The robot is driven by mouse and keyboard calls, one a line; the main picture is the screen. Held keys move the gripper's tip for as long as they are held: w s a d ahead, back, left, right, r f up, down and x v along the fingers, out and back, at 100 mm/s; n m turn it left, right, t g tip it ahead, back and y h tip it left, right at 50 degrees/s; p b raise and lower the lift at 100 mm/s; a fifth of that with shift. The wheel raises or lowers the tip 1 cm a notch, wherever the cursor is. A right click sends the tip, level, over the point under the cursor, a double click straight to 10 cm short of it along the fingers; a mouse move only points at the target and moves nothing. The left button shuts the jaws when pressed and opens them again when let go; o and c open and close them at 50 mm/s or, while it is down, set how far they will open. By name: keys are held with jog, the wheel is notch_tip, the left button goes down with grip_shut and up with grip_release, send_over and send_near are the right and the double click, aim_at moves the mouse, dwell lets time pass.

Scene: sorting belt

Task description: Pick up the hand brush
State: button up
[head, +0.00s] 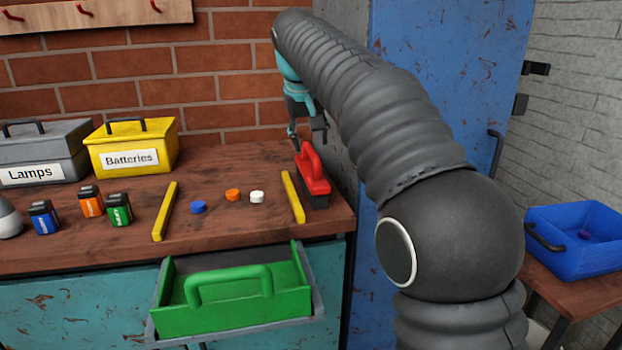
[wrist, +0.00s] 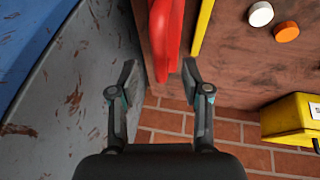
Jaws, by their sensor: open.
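The hand brush (head: 313,174) is red with a raised handle and dark bristles. It lies at the right end of the wooden worktop, beside a yellow strip. In the wrist view the red brush (wrist: 172,28) shows at the top centre, beyond the fingertips and roughly in line with the gap between them. My gripper (head: 307,133) is just behind and above the brush's far end in the head view. In the wrist view my gripper (wrist: 160,78) has its fingers spread apart with nothing between them. The lower part of the brush is hidden in the wrist view.
Two yellow strips (head: 165,211) flank blue, orange and white caps (head: 257,197). Several small batteries (head: 120,210), a yellow Batteries box (head: 132,148) and a grey Lamps box (head: 40,155) stand left. A blue cabinet (head: 440,70) stands right; a green tray (head: 232,305) sits in front.

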aim_at(311, 149)
jog(key=shift+b+x, duration=0.4)
jog(key=shift+x, duration=2.35)
jog(key=shift+w+a+r, duration=0.1)
jog(key=shift+w+r, duration=0.05)
grip_shut()
